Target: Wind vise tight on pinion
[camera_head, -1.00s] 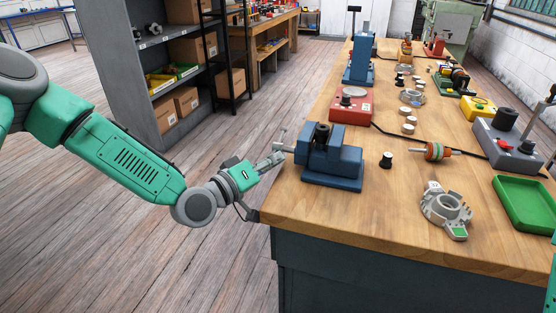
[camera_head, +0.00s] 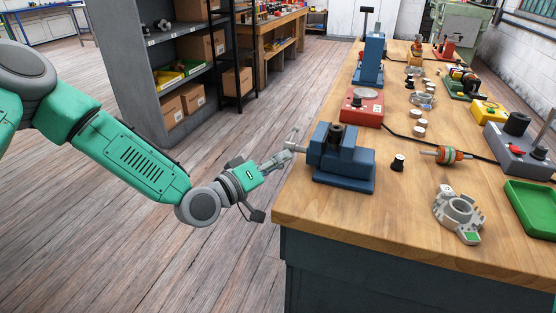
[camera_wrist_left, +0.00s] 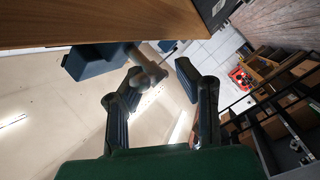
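The blue vise (camera_head: 345,166) stands at the near left edge of the workbench. A dark round part, seemingly the pinion (camera_head: 336,132), sits upright at its jaws; I cannot tell how tightly they hold it. The vise's grey handle (camera_head: 293,141) sticks out to the left past the bench edge. My left gripper (camera_head: 283,157) is at this handle. In the left wrist view the fingers (camera_wrist_left: 160,73) are apart, with the grey handle end (camera_wrist_left: 147,66) between them, close to the left finger; contact is unclear. My right gripper is not in view.
On the wooden bench (camera_head: 400,215) are a small black knob (camera_head: 398,162), a rotor (camera_head: 446,155), a grey housing (camera_head: 459,214), a red box (camera_head: 361,108) and a green tray (camera_head: 530,206). The floor left of the bench is clear. A shelf (camera_head: 130,85) stands farther back.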

